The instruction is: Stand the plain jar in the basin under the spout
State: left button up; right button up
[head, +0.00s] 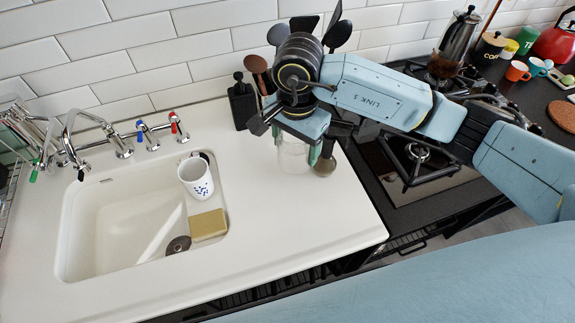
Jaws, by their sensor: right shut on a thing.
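The gripper hides the jar's top. I cannot tell whether the jar's base touches the counter. The white basin (95,225) is at the left. The chrome spout (69,140) arches over its back left corner. My left gripper is not in view.
A blue-patterned white mug (196,181) and a tan block (208,224) sit at the basin's right side. Red and blue tap handles stand behind. The hob (418,155) lies right. The front counter is clear.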

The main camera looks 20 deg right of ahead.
aim_at(295, 165)
jog(key=f, duration=0.6)
jog(key=shift+s+a, duration=0.1)
jog(key=shift+s, duration=0.15)
jog(key=shift+f, duration=0.4)
notch_tip(295, 165, down, 3)
jog(key=shift+f, duration=0.1)
jog(key=shift+w, duration=0.1)
jog(key=shift+b, duration=0.4)
jog(key=o, duration=0.7)
jog(key=shift+f, duration=0.1)
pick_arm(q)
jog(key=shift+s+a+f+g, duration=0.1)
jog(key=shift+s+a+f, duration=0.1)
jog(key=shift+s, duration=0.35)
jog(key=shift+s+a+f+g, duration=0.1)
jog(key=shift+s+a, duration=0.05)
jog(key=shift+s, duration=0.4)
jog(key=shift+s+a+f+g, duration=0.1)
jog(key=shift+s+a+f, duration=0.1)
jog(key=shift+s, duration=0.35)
pick_arm(e)
jog(key=o, duration=0.4)
